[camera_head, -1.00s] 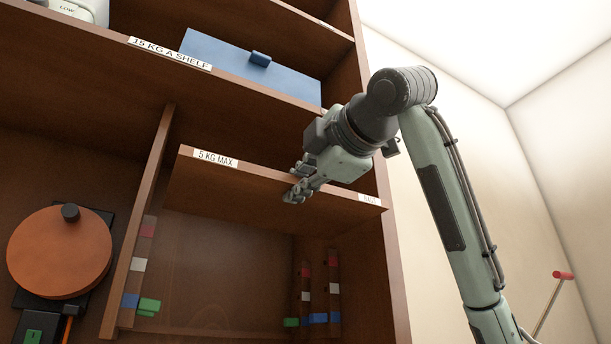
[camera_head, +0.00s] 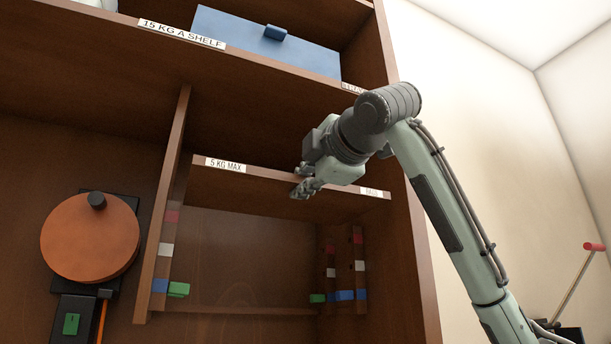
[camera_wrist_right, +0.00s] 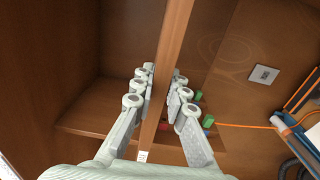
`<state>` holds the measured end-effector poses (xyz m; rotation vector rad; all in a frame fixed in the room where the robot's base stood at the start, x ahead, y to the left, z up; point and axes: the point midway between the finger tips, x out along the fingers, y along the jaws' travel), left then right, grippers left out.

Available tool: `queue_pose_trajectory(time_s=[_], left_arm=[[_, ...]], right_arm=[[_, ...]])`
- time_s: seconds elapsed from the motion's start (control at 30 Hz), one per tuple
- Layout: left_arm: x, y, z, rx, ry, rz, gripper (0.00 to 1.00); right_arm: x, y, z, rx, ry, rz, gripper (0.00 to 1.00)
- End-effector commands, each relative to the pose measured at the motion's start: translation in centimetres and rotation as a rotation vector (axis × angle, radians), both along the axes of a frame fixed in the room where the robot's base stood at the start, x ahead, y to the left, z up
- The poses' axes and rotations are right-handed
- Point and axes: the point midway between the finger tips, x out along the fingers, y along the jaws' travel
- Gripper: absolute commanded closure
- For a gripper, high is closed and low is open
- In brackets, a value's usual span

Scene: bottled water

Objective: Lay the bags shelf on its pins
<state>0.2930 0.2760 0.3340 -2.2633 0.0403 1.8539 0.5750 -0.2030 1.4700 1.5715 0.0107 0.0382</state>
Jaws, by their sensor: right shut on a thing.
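The bags shelf (camera_head: 290,192) is a brown board with a "5 KG MAX" label on its front edge and a small label at its right end. My right gripper (camera_head: 305,188) is shut on its front edge, right of the middle; the wrist view shows the board (camera_wrist_right: 175,50) between the fingers (camera_wrist_right: 160,95). The shelf is held in the cabinet bay above green pins, one at the left (camera_head: 178,290) and one at the right (camera_head: 318,298). They stand at the blue marks, well below the board. Any further pins are hard to make out. My left gripper is not in view.
A divider (camera_head: 165,230) bounds the bay on the left and the cabinet side (camera_head: 405,250) on the right. Both carry red, white and blue marks. A fixed shelf (camera_head: 110,50) and blue box (camera_head: 265,45) are above. A round orange-brown device (camera_head: 90,243) stands left.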

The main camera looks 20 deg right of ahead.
Motion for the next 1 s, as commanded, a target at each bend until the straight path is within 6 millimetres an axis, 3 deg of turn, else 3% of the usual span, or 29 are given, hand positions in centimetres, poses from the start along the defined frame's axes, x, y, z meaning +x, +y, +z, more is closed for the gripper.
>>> queue_pose_trajectory(time_s=[1.0], left_arm=[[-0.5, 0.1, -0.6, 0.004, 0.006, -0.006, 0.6]], right_arm=[[9.1, 0.4, 0.2, 0.002, -0.006, 0.002, 1.0]])
